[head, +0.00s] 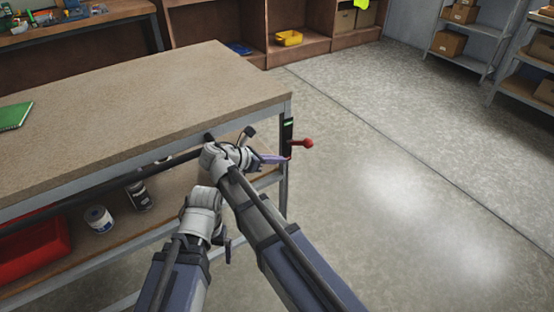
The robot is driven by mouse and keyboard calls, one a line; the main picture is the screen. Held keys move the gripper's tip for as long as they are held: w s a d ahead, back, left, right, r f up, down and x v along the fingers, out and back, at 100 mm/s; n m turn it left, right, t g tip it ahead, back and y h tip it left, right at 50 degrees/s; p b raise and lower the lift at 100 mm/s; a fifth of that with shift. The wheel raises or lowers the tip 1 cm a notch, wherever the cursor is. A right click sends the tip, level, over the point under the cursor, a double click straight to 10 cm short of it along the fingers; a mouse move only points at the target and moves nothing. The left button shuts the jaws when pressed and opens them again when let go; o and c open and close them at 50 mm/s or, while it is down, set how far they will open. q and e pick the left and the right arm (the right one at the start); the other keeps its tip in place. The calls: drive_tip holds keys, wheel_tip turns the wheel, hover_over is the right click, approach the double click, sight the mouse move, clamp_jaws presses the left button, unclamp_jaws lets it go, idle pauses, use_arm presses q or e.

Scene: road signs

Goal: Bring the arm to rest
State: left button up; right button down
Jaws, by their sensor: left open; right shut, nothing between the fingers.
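My two arms reach in from the bottom of the head view. My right gripper (276,159) is at the end of the longer arm, beside the front right corner of the workbench (150,120). It is shut and holds nothing. Its narrow tip is just below and left of a red ball knob (308,143). My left gripper (206,203) is lower and further left, in front of the bench's lower shelf. It is open and empty; its fingers are hard to make out.
A dark upright plate (288,137) with a small green mark stands at the bench corner, with the red knob beside it. A green book (15,116) lies on the bench. Cans (99,218) and a red bin (32,248) are below. The floor (400,190) at right is clear.

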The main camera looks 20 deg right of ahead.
drive_tip(key=s+f+m+g+y, duration=0.2)
drive_tip(key=s+f+m+y, duration=0.45)
drive_tip(key=m, duration=0.45)
drive_tip(key=s+f+m+g+y, duration=0.1)
drive_tip(key=s+f+m+y, duration=0.4)
drive_tip(key=s+m, duration=0.45)
drive_tip(key=s+a+n+g+h, duration=0.1)
drive_tip(key=s+a+n, duration=0.3)
drive_tip(key=a, duration=0.8)
wheel_tip(320, 180, up, 19)
drive_tip(key=m+p, duration=0.1)
drive_tip(key=p, duration=1.7)
drive_tip(key=shift+s+d+f+m, duration=0.15)
drive_tip(key=shift+s+f+m, duration=0.05)
drive_tip(key=shift+m, duration=0.15)
